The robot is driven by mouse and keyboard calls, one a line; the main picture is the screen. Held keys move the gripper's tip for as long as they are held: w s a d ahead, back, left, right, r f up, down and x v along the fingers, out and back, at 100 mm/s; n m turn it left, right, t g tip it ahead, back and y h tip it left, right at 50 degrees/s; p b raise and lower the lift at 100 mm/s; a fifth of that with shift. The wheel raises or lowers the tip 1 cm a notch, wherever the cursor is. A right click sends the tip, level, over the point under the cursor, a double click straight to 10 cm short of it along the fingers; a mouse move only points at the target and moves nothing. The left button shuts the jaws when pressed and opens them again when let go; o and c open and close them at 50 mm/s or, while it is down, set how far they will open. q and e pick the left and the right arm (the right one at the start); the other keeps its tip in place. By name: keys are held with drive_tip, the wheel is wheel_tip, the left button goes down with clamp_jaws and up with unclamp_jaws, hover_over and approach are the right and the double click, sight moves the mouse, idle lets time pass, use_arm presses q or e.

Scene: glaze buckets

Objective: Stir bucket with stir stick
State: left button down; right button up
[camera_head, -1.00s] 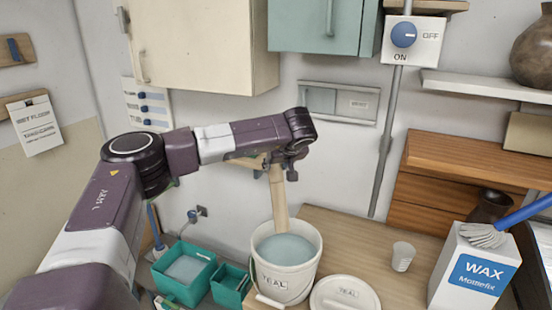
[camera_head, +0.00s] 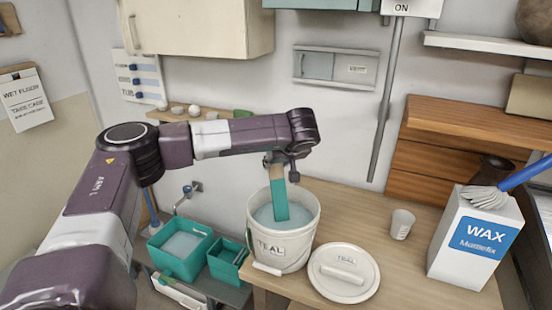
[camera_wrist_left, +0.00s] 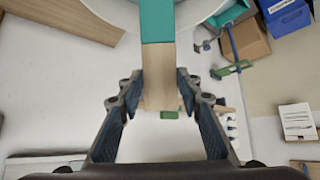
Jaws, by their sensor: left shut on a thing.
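The stir stick (camera_head: 280,200) hangs almost upright from my left gripper (camera_head: 281,168), its lower part teal and its upper part bare wood. Its lower end is inside the bucket (camera_head: 300,247), a white pail labelled TEAL that holds pale blue-teal liquid. I cannot tell how deep the tip sits in the liquid. In the left wrist view, the stick (camera_wrist_left: 158,85) runs between the two fingers (camera_wrist_left: 158,92), with the bucket rim beyond at the top. My left gripper is shut on the stick above the bucket. My right gripper is not in view.
The bucket's lid (camera_head: 343,285) lies on the table beside it, with a small white cup (camera_head: 402,224) to the right. A WAX box (camera_head: 467,262) with a brush (camera_head: 487,198) on top stands further right. Teal bins (camera_head: 180,262) sit lower left. The wooden table (camera_head: 345,222) has clear space behind the lid.

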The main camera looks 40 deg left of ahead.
sight(279, 186)
use_arm(q)
drive_tip(key=shift+s+d+f+b, duration=0.3)
drive_tip(key=shift+f+b, duration=0.3)
drive_tip(key=shift+f, duration=0.4)
drive_tip(key=shift+s+d+f+b, duration=0.15)
drive_tip(key=shift+d+f+b, duration=0.25)
drive_tip(key=shift+f+b, duration=0.45)
drive_tip(key=shift+s+d+f+b, duration=0.25)
drive_tip(key=shift+d+f+b, duration=0.15)
drive_tip(key=shift+f, duration=0.75)
